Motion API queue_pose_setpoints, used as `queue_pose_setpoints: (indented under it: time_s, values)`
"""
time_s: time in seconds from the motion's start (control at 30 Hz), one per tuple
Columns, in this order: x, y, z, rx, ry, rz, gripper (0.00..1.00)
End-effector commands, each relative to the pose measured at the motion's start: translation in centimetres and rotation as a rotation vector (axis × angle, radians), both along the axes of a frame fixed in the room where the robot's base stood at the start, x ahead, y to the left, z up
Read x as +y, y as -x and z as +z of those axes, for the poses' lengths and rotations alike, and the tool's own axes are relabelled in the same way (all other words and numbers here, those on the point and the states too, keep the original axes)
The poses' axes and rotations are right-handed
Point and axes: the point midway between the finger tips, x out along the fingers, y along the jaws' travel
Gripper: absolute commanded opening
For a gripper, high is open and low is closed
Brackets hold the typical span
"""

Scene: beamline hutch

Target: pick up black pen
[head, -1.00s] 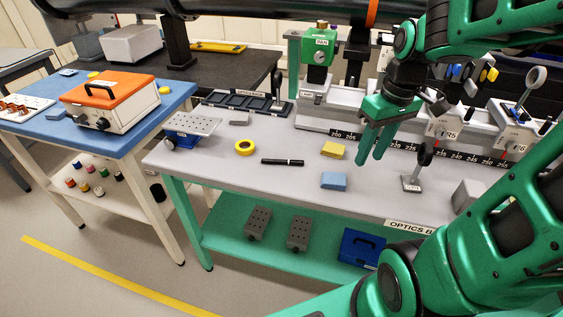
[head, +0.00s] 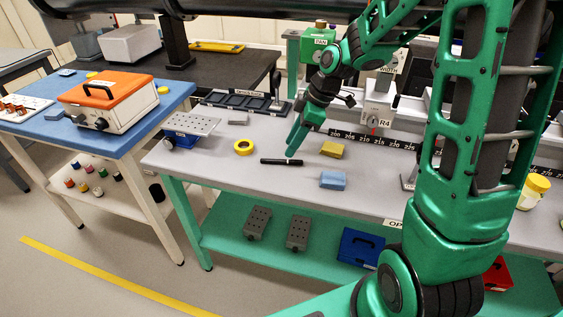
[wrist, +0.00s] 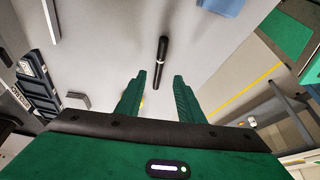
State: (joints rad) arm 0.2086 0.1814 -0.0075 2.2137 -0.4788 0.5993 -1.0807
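The black pen (head: 282,162) lies flat on the grey optics bench (head: 225,176), between a yellow tape roll and a yellow block. In the wrist view the pen (wrist: 160,62) points away from me, just beyond and between the fingertips. My gripper (head: 291,150) is above the bench close to the pen's right end, fingers pointing down. In the wrist view my gripper (wrist: 159,76) has its two green fingers apart with nothing between them. The pen is fully visible in both views.
A yellow tape roll (head: 244,147) is left of the pen. A yellow block (head: 332,149) and a blue block (head: 333,181) are to its right. A perforated plate (head: 192,124) stands at the bench's left end. A ruled rail (head: 376,139) runs behind. Bench in front of the pen is clear.

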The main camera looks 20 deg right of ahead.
Motion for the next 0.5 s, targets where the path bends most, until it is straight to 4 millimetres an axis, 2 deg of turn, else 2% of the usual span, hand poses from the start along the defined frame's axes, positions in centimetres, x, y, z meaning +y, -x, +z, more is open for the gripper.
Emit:
queue_pose_setpoints:
  time_s: [0.17, 0.5]
  values:
    - [0.4, -0.1, -1.0, 0.002, 0.0, 0.0, 0.34]
    - [1.7, -0.9, -4.9, 0.002, 0.0, -0.001, 0.34]
